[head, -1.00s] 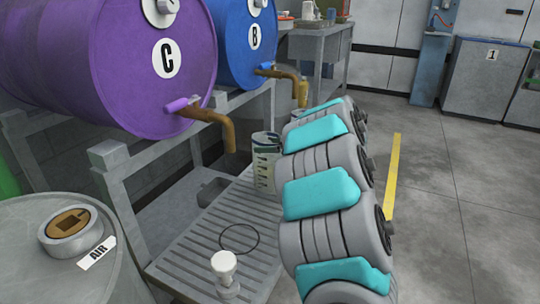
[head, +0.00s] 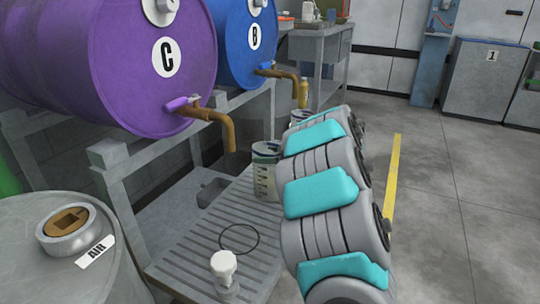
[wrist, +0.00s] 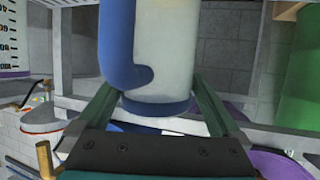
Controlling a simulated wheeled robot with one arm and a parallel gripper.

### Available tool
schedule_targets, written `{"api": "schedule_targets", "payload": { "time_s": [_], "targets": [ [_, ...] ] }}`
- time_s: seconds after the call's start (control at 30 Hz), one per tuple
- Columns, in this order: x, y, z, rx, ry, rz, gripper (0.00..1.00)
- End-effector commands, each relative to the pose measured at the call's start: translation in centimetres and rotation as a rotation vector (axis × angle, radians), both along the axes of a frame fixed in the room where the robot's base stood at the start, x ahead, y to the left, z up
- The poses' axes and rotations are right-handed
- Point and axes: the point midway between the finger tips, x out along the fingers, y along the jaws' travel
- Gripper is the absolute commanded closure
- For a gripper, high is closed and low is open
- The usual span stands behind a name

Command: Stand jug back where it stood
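In the head view a pale jug with scale marks (head: 265,182) shows at the far end of the slatted tray (head: 205,248), partly behind my arm. I cannot tell if it is the same jug. My gripper is hidden behind my arm in the head view.
A purple drum C (head: 150,90) and a blue drum B (head: 235,40) lie on a grey rack, their brass taps over the tray side. A pale pump knob (head: 224,265) and a grey AIR drum (head: 60,265) are near. Floor at right is clear.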

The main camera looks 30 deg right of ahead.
Motion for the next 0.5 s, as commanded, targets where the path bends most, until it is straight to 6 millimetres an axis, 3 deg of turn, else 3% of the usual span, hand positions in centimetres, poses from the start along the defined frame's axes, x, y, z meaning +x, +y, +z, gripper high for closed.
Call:
{"api": "schedule_targets", "payload": {
  "time_s": [0.17,0.5],
  "targets": [
    [-0.8,-0.3,0.6,-0.003,0.0,-0.003,0.0],
    [-6.8,-1.9,3.2,-0.002,0.001,-0.006,0.0]
  ]
}}
